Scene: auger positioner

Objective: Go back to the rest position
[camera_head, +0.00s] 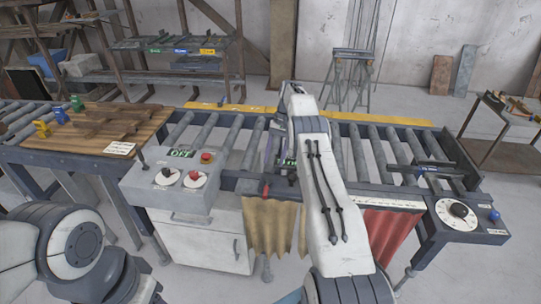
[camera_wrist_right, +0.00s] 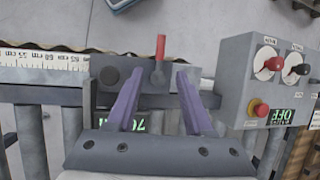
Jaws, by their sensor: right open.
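My right gripper (camera_wrist_right: 160,76) is open, its two purple fingers apart with nothing gripped between them. It is over the roller conveyor, close to a grey stop block (camera_wrist_right: 108,88) with a red lever (camera_wrist_right: 160,47). The lever lies just past the fingertips; I cannot tell whether they touch the block. In the head view my right forearm hides most of this gripper and the block; the red lever (camera_head: 265,191) shows at the conveyor's front edge. My left arm is low at the left of the head view, its gripper out of sight.
A control box (camera_head: 178,177) with knobs, a red button and an OFF display stands left of my right arm. A dial (camera_head: 457,211) sits at the right end. A wooden board (camera_head: 85,137) with brown parts lies left. A scale strip (camera_wrist_right: 40,60) runs along the conveyor's edge.

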